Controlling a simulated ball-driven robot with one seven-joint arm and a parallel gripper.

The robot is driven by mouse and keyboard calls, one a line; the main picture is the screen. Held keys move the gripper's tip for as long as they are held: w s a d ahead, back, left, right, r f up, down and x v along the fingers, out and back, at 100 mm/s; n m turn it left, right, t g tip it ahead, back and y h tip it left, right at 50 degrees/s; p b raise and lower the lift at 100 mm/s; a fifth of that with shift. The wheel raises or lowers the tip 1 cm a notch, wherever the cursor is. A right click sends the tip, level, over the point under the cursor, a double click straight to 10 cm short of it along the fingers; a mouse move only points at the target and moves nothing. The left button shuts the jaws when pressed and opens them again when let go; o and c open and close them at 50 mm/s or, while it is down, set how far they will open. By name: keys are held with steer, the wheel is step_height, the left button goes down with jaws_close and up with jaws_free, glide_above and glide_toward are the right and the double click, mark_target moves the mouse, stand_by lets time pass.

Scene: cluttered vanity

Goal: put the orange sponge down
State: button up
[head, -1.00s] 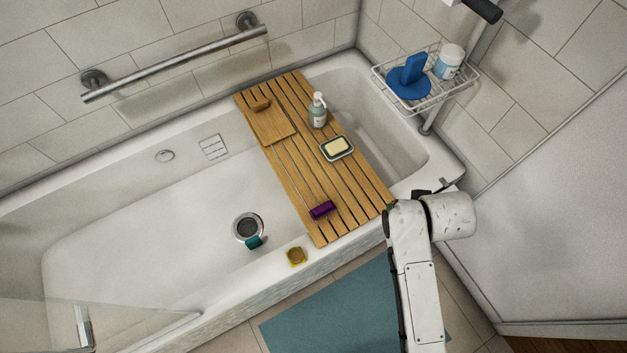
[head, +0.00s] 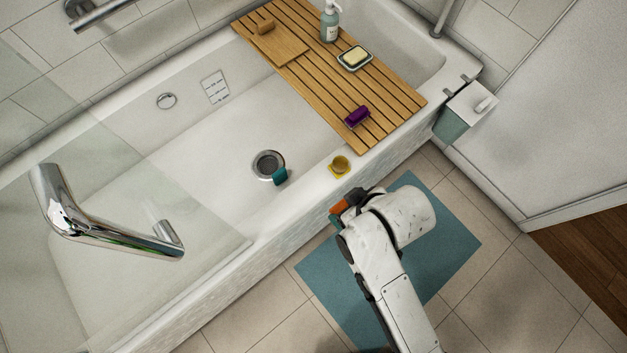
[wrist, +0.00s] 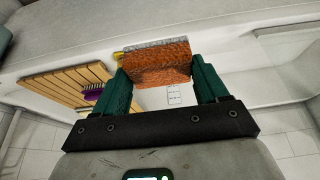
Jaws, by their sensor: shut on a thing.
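The orange sponge (wrist: 156,64) is a rough orange block with a grey layer along one edge. My gripper (wrist: 160,80) has green fingers and is shut on the sponge, one finger at each side, in the wrist view. In the head view a small orange end of the sponge (head: 339,208) shows past my white wrist, beside the tub's outer wall and over the teal mat (head: 445,262). My arm hides most of the sponge and gripper there.
A yellow item (head: 340,165) sits on the tub's near rim (head: 300,205). A teal piece (head: 280,176) lies by the drain (head: 267,163). A wooden tub tray (head: 400,105) bears a purple item (head: 357,116), a soap dish (head: 354,58) and a pump bottle (head: 329,20). A glass screen (head: 110,150) stands left.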

steer(key=w+a+f, duration=0.2)
steer(key=a+f, duration=0.1)
steer(key=w+a+f+b, duration=0.1)
steer(key=w+a+f, duration=0.2)
steer(key=a, duration=0.1)
steer(key=w+a+f, duration=0.2)
steer(key=a+f, duration=0.1)
steer(key=shift+w+a+f, duration=0.1)
steer(key=shift+w+a, duration=0.25)
steer(key=shift+w+a+f, duration=0.1)
steer(key=shift+a+f, duration=0.05)
steer(key=shift+w+a+f+b, duration=0.15)
steer(key=shift+f+b, duration=0.4)
steer(key=shift+f, duration=1.2)
steer(key=shift+f, duration=0.1)
steer(key=o, duration=1)
steer(key=p+v, duration=0.2)
steer(key=v, duration=1)
